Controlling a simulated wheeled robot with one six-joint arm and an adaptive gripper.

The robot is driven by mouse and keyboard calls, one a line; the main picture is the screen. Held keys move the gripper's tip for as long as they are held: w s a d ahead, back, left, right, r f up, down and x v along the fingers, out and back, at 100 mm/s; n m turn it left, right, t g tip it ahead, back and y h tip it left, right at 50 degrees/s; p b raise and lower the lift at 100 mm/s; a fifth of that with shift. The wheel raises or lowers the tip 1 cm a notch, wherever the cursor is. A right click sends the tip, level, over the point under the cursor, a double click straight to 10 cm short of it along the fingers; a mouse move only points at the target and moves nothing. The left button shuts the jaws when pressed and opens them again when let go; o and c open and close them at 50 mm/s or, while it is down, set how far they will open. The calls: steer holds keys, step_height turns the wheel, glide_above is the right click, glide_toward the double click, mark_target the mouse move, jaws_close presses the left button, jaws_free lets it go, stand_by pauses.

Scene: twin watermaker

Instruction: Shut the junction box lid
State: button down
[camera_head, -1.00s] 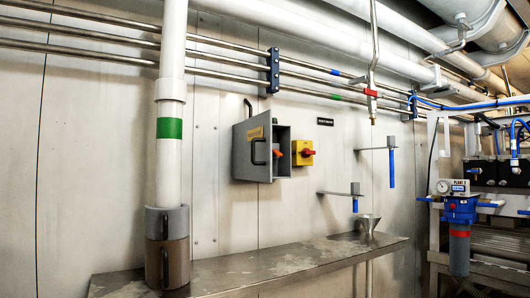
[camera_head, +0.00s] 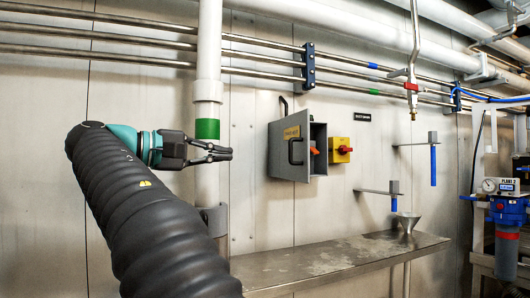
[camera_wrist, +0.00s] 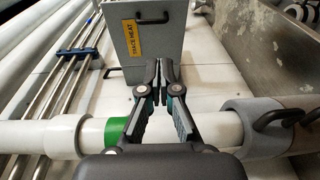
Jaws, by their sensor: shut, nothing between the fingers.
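The grey junction box (camera_head: 318,133) is on the wall right of the white pipe. Its grey lid (camera_head: 289,165) stands open, with a dark handle and a yellow label; an orange part shows inside the box. The wrist view shows the lid (camera_wrist: 170,38) with its "TRACE HEAT" label (camera_wrist: 132,40) beyond my fingertips. My gripper (camera_head: 231,154) is shut and empty, left of the lid and in front of the white pipe in the head view. I cannot tell its exact distance from the lid, but no contact shows.
A white vertical pipe (camera_head: 208,60) with a green band stands behind my gripper. A yellow switch (camera_head: 339,150) with a red knob is right of the box. A metal bench (camera_head: 340,262) runs below. A funnel (camera_head: 408,222) stands at its right end.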

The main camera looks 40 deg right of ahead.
steer(key=s+d, duration=0.2)
steer(key=d, duration=1.1)
steer(key=shift+d+r+m+g+b, duration=0.25)
steer(key=shift+d+m+g+b, duration=0.05)
steer(key=shift+b, duration=0.05)
steer(key=shift+s, duration=0.1)
